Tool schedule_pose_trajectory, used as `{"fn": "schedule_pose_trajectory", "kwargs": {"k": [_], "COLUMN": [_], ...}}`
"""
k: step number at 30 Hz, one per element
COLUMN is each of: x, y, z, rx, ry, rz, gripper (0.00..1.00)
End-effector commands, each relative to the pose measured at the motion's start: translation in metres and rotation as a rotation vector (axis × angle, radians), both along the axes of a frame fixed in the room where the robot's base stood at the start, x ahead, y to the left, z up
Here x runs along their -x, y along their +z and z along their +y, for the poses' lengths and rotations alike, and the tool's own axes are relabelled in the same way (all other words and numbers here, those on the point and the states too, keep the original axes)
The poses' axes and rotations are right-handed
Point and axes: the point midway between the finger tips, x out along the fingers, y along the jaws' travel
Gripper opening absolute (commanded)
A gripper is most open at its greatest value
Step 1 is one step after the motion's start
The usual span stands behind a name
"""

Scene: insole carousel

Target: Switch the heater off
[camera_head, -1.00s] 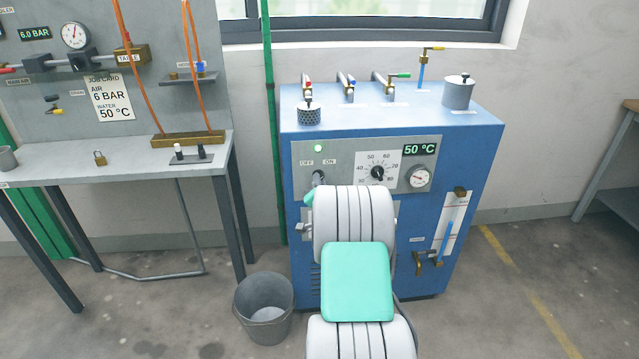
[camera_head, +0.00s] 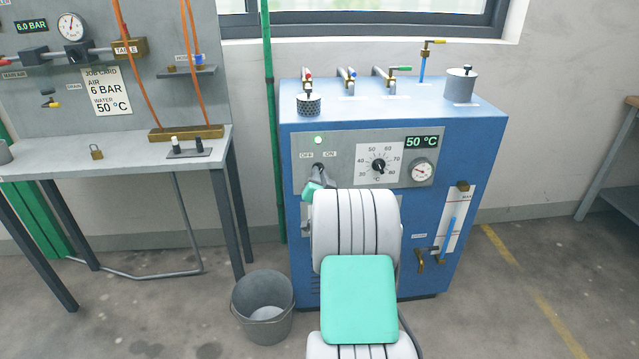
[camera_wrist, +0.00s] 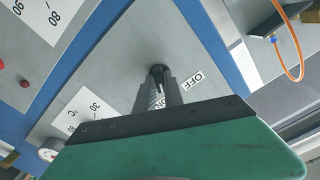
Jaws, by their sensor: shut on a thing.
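The heater (camera_head: 400,230) is a blue cabinet with a grey front panel (camera_head: 300,180). Its dark switch (camera_head: 318,168) sits below the OFF and ON labels, and a green lamp (camera_head: 318,140) above them is lit. My gripper (camera_head: 317,182) is at the switch from below, partly hidden by my arm. In the wrist view my gripper (camera_wrist: 159,85) is shut on the switch (camera_wrist: 158,70), whose tip shows between the fingers. The OFF label shows to the right and the other label is partly covered. I cannot tell the switch's exact position.
A temperature dial (camera_head: 378,166) and a 50 °C display (camera_head: 421,142) are right of the switch. Taps and a pot (camera_head: 460,85) stand on the cabinet top. A bucket (camera_head: 263,308) stands on the floor at lower left, near a workbench (camera_head: 110,160).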

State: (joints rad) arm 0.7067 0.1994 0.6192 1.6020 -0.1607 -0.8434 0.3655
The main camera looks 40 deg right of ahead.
Motion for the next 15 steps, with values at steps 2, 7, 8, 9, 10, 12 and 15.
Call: {"fn": "schedule_pose_trajectory", "kwargs": {"k": [2,7,8,9,10,12,15], "x": [-0.0002,-0.0001,0.0000,0.0001,0.0001,0.0000,0.0000], "y": [-0.0059,-0.0059,-0.0060,-0.0055,-0.0055,-0.0056,-0.0055], "z": [0.0001,-0.0001,-0.0001,-0.0001,-0.0001,-0.0002,0.0000], "rx": [0.059,0.193,0.217,0.248,0.272,0.327,0.405], "ry": [0.000,-0.001,0.000,-0.001,0.000,0.000,0.000], "rz": [0.036,0.128,0.145,0.165,0.182,0.220,0.274], "gripper": [0.00,0.00,0.00,0.00,0.00,0.00,0.00]}}
